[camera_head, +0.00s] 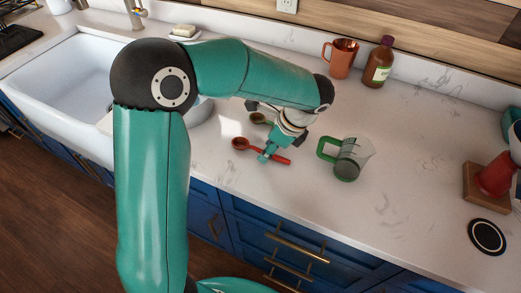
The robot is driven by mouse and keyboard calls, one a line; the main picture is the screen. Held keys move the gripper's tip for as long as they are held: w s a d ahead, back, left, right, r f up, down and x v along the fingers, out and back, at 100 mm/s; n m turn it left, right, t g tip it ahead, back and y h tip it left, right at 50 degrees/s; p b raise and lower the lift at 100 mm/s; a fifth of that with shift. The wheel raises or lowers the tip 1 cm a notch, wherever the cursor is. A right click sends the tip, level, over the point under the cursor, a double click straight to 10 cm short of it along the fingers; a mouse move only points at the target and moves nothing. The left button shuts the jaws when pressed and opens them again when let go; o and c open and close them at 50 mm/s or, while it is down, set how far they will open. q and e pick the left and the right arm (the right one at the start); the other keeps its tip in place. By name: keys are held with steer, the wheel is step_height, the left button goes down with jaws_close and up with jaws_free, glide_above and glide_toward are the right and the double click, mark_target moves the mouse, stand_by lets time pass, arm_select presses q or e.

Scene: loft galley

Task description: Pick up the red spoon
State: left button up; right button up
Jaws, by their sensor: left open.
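The red spoon (277,157) lies on the white counter near its front edge, its bowl to the left and its handle pointing right. My left gripper (268,154) is open and pointed down at the middle of the spoon. Its fingertips overlap the handle in the picture, and I cannot tell whether they touch it. Part of the handle is hidden behind the fingers. My right gripper is not in view.
A measuring jug with a green handle (347,160) stands to the right. A copper mug (342,58) and brown bottle (379,64) stand behind. A white sink (70,85) is at left.

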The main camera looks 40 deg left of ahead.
arm_select(q)
steer(key=shift+f, duration=0.25)
steer(key=shift+c, duration=0.2)
jaws_close()
